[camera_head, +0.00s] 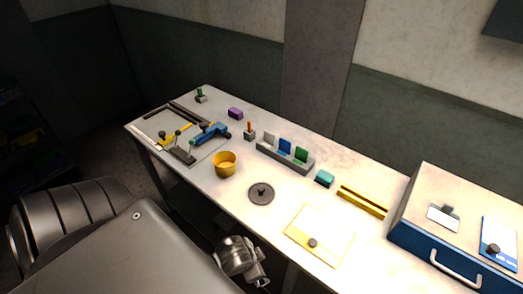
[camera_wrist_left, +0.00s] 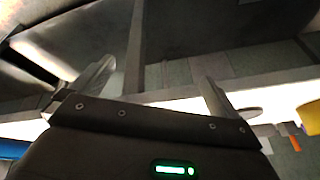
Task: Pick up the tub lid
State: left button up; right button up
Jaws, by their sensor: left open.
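The tub lid (camera_head: 261,195) is a dark grey disc with a small knob. It lies flat on the table near its front edge. The yellow tub (camera_head: 225,168) stands open to the left of the lid and a little behind it. My left gripper shows in the left wrist view (camera_wrist_left: 155,92) with its two fingers spread and nothing between them. A grey jointed part of mine is below the table's front edge in the head view, apart from the lid. My right gripper is not seen.
Behind the lid are a grey rack (camera_head: 286,157) with upright cards and a teal block (camera_head: 324,179). A cream board (camera_head: 318,236) lies to the right, near a yellow bar (camera_head: 362,201) and a blue case (camera_head: 440,258). A blue-handled press (camera_head: 210,134) stands left. The table is bare around the lid.

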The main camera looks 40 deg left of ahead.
pick_arm(q)
jog(key=w+d+r+m+t+p, duration=0.2)
jog(key=w+r+m+t, duration=0.1)
jog(key=w+r+m, duration=0.65)
jog(key=m+g+y, duration=0.1)
jog(key=m+g, duration=0.2)
jog(key=m, duration=1.6)
send_near(260, 190)
jog(key=b+x, duration=0.2)
jog(key=x, duration=0.3)
jog(key=shift+w, duration=0.2)
jog(key=shift+f, duration=0.45)
jog(key=x, duration=0.4)
jog(key=shift+w+f+b, duration=0.15)
jog(key=shift+f+b, duration=0.05)
jog(key=shift+b, duration=0.1)
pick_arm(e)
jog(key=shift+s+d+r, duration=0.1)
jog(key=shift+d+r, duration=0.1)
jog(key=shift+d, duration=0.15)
